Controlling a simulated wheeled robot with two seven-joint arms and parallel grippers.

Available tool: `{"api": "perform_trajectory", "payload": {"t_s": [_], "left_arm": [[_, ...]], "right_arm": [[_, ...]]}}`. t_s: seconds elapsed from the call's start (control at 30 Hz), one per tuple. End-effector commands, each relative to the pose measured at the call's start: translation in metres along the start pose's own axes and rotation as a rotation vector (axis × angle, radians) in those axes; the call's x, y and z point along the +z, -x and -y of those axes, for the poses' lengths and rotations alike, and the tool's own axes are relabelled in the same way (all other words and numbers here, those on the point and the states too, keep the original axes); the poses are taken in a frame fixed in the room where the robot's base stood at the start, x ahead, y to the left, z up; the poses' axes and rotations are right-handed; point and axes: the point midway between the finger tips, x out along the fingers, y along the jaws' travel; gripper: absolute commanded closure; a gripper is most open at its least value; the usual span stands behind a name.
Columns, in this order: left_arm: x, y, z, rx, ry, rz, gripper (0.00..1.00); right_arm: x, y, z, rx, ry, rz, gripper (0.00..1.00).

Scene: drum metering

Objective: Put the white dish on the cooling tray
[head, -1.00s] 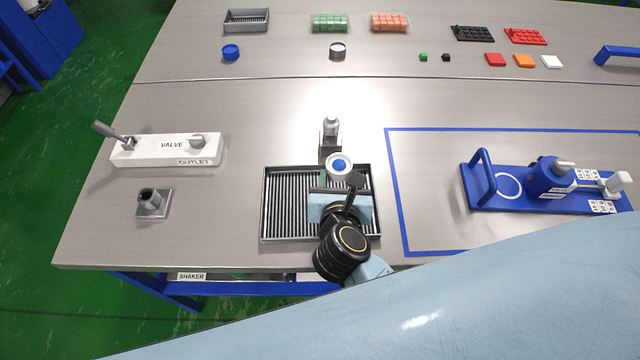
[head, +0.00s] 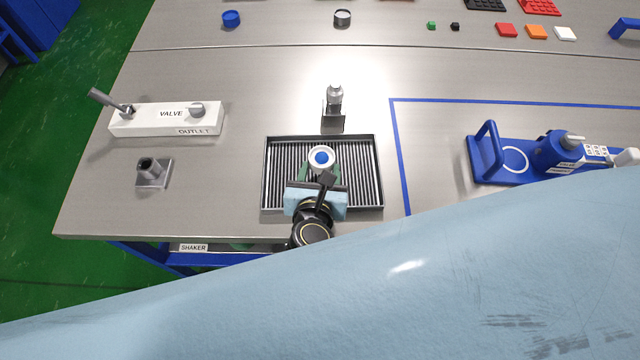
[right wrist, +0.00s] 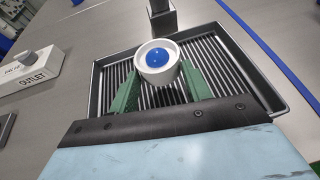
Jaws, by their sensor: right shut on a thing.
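The white dish (head: 312,157) is a small round cup with blue content (head: 321,158) inside. My right gripper (right wrist: 157,75) is shut on it, with a green finger on either side, in the right wrist view. The dish (right wrist: 142,68) looks upright. The cooling tray (head: 379,170) is a grey rectangular tray with a ribbed floor and a raised rim. In the head view the dish is over the tray's far middle part. I cannot tell whether it touches the ribs or hangs just above them. My left gripper is not in view.
A metal post fixture (head: 334,104) stands just behind the tray. The white valve block (head: 165,119) and a grey socket (head: 152,172) are to the left. A blue pump stand (head: 500,171) is to the right inside blue tape. Table on both sides of the tray is clear.

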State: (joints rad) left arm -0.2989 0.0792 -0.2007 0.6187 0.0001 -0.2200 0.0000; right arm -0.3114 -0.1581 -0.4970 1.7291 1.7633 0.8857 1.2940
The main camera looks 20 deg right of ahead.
Motion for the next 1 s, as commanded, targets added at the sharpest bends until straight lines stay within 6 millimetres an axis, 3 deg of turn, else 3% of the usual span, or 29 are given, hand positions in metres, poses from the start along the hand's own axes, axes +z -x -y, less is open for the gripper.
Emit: {"api": "perform_trajectory", "payload": {"t_s": [0.33, 0.77, 0.8, 0.93, 1.0], "left_arm": [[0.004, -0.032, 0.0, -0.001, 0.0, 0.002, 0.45], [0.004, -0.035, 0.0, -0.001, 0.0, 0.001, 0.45], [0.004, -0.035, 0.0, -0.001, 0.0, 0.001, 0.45], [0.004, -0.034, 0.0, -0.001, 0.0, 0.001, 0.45], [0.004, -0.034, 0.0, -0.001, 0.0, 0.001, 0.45]], "right_arm": [[-0.033, -0.014, 0.0, 0.001, 0.0, 0.0, 0.74], [-0.036, -0.015, 0.0, 0.0, -0.001, 0.0, 0.74], [-0.036, -0.015, 0.0, 0.0, 0.0, 0.0, 0.49], [-0.035, -0.015, 0.0, 0.0, 0.0, -0.001, 0.32], [-0.035, -0.015, 0.0, 0.0, 0.0, -0.001, 0.3]]}}
